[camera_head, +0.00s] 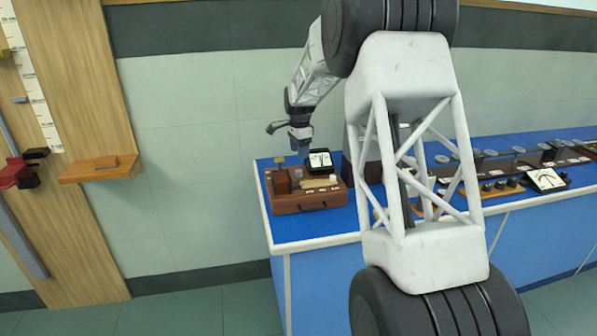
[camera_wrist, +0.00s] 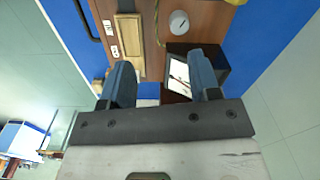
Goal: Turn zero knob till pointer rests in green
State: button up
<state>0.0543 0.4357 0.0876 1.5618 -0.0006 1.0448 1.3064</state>
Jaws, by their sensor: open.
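A brown spectrometer (camera_head: 305,200) stands at the left end of the blue bench. Its meter (camera_head: 320,160) has a white face in a black case at the back. The meter also shows in the wrist view (camera_wrist: 179,75), partly behind a finger. Its pointer is too small to place against any green band. A round pale knob with a dark mark (camera_wrist: 179,22) sits on the brown top in the wrist view; I cannot read a label on it. My gripper (camera_head: 301,148) is open above the spectrometer's back, left of the meter. Its blue fingers (camera_wrist: 161,83) hold nothing.
Another white-faced meter (camera_head: 546,180) and a row of instruments stand along the bench to the right. A wooden shelf (camera_head: 100,169) is on the wall panel at left. Bare blue bench top (camera_head: 285,232) lies in front of the spectrometer.

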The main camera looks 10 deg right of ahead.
aim_at(298, 171)
jog(key=shift+w+d+f+m, duration=0.2)
jog(key=shift+w+f+m, duration=0.2)
jog(key=shift+w+f, duration=1)
jog(key=shift+w+r, duration=0.1)
jog(key=shift+f, duration=3.9)
jog(key=c, duration=0.9)
jog(key=shift+c, duration=0.2)
